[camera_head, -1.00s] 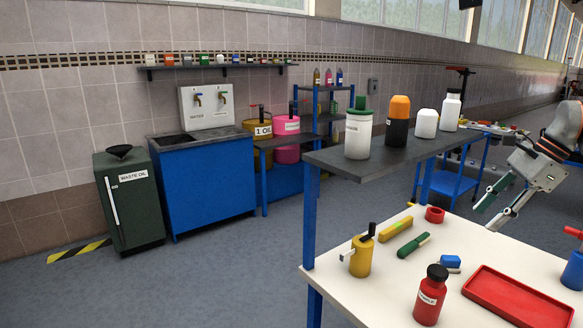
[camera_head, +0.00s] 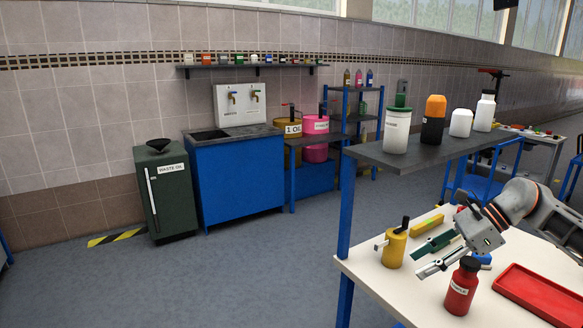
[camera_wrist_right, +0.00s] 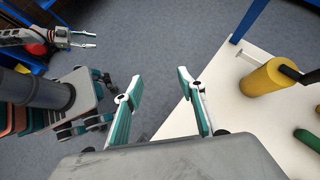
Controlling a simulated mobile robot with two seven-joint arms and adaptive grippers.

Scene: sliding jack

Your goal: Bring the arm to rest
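My right gripper (camera_head: 417,264) is open and empty above the white table (camera_head: 393,302), between the yellow oil can and the red bottle in the head view. In the right wrist view my right gripper (camera_wrist_right: 160,78) has its two fingers spread, with only floor and the table's edge behind them. The arm enters from the right. My left gripper (camera_wrist_right: 88,38) shows at the upper left of the right wrist view, fingers apart with nothing between them. It is not in the head view.
On the table stand a yellow can (camera_head: 395,249), a red bottle (camera_head: 462,287) and a red tray (camera_head: 545,295). A dark shelf (camera_head: 420,158) holding several bottles rises behind. Open floor (camera_head: 250,270) lies left of the table.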

